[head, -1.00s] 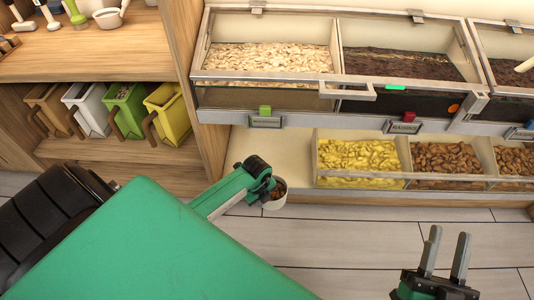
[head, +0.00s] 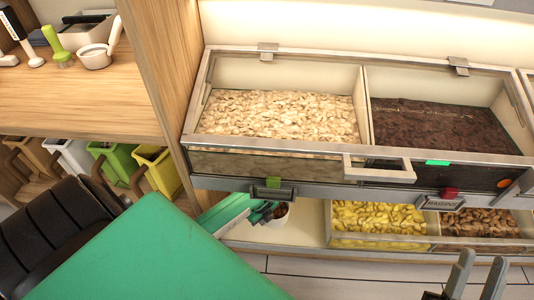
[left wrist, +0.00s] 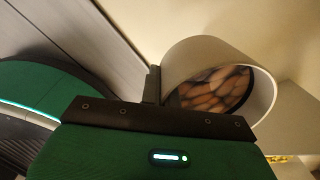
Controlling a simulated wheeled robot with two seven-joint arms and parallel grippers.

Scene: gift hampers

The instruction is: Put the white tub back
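The white tub (head: 279,219) is at the bare left part of the lower shelf, partly hidden behind my left gripper (head: 264,213). In the left wrist view the tub (left wrist: 205,52) lies close against a dark finger, with its round mouth toward the camera and brown nuts inside. My left gripper appears shut on the tub; its second finger is hidden. I cannot tell whether the tub touches the shelf. My right gripper (head: 477,278) is at the lower right edge with two grey fingers apart, open and empty.
Above are glass-fronted bins of pale flakes (head: 280,115) and dark raisins (head: 440,122), with a protruding handle (head: 380,176). Lower bins hold yellow pieces (head: 378,217) and brown nuts (head: 480,222). A wooden side panel (head: 160,70) stands left, near a yellow scoop bin (head: 160,170).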

